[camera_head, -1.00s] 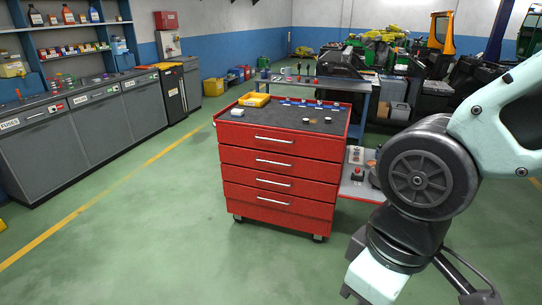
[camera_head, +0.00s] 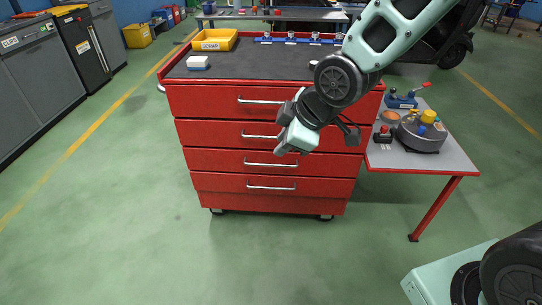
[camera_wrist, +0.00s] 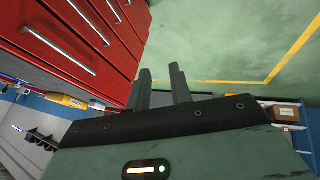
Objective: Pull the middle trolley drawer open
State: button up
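The red trolley (camera_head: 183,132) stands ahead with its drawers closed and a silver bar handle on each. The second drawer's handle (camera_head: 259,136) is partly behind my gripper; the third drawer's handle (camera_head: 270,164) shows just below it. The top drawer's handle (camera_head: 262,101) and the bottom one's (camera_head: 271,187) are also in view. My gripper (camera_head: 290,150) is in front of the trolley's middle drawers, right of centre. In the wrist view its two dark fingers (camera_wrist: 160,70) are apart with nothing between them. The drawer fronts and handles (camera_wrist: 59,49) lie to their upper left, apart from the fingers.
A yellow bin (camera_head: 214,40) and a white block (camera_head: 198,62) sit on the trolley top. A red-legged side table (camera_head: 440,165) with tools stands at the right. Grey cabinets (camera_head: 40,75) line the left. The green floor (camera_head: 130,235) in front is clear.

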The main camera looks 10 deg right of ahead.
jog(key=w+d+f+n+t+y+b, duration=0.1)
jog(key=w+d+f+n+t+b, duration=0.1)
jog(key=w+f+b, duration=0.45)
jog(key=n+t+y+b, duration=0.3)
jog(key=n+t+b, duration=0.35)
jog(key=b, duration=0.95)
send_near(273, 138)
jog(key=shift+t, duration=0.25)
jog(key=b+x, duration=0.3)
jog(key=x, duration=0.8)
jog(key=shift+a+f, duration=0.15)
grip_shut()
